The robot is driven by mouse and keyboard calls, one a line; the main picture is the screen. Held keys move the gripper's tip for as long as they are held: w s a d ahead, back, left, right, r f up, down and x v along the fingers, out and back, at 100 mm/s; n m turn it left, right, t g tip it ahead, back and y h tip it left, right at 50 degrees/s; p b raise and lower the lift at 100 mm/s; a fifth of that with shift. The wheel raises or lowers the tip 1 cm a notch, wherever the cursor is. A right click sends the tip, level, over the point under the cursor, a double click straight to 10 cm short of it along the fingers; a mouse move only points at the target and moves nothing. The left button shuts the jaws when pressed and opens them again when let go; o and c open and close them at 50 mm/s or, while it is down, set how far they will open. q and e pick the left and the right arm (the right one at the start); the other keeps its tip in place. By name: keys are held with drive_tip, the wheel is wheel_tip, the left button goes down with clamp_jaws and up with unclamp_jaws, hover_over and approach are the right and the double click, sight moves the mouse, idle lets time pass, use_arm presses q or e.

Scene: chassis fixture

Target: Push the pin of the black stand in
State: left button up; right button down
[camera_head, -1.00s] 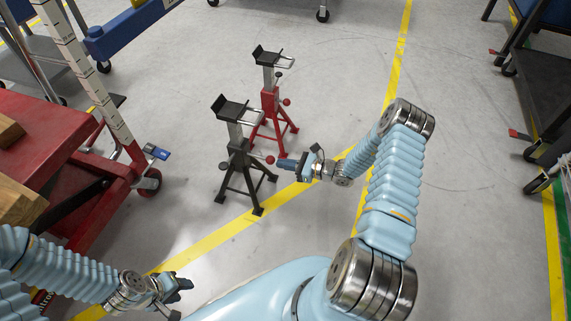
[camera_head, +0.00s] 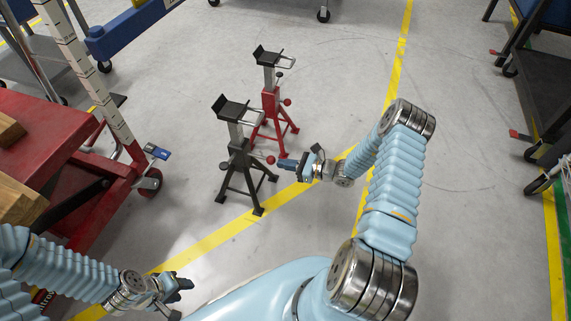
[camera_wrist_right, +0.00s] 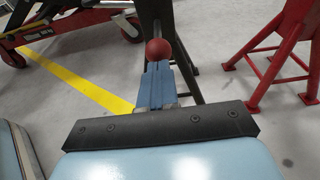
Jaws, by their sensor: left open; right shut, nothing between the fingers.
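The black stand (camera_head: 238,158) stands upright on the floor in the middle of the head view, with a black top plate and splayed legs. Its pin has a red ball end (camera_head: 270,160) on the right side of the stand. In the right wrist view the red ball (camera_wrist_right: 158,49) sits right at the tips of my right gripper. My right gripper (camera_head: 281,164) is shut and empty, its fingertips close to the ball; I cannot tell whether they touch it. My left gripper (camera_head: 184,290) is open and empty at the lower left, well away from the stand.
A red stand (camera_head: 270,103) of the same kind stands just behind the black one; its legs show in the right wrist view (camera_wrist_right: 285,50). A red cart (camera_head: 60,137) is at the left. Dark carts stand at the right edge. Floor around the stands is clear.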

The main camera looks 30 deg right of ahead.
idle(0.4)
drive_tip(key=shift+r+b+x, duration=0.2)
drive_tip(key=shift+b+x, duration=0.1)
drive_tip(key=shift+x, duration=0.9)
drive_tip(key=shift+r+b+x, duration=0.25)
drive_tip(key=shift+b+x, duration=0.05)
drive_tip(key=shift+x, duration=0.85)
drive_tip(key=shift+f+v, duration=0.25)
drive_tip(key=shift+v, duration=1.15)
drive_tip(key=p, duration=0.2)
approach(272, 161)
drive_tip(key=shift+d+f, duration=0.65)
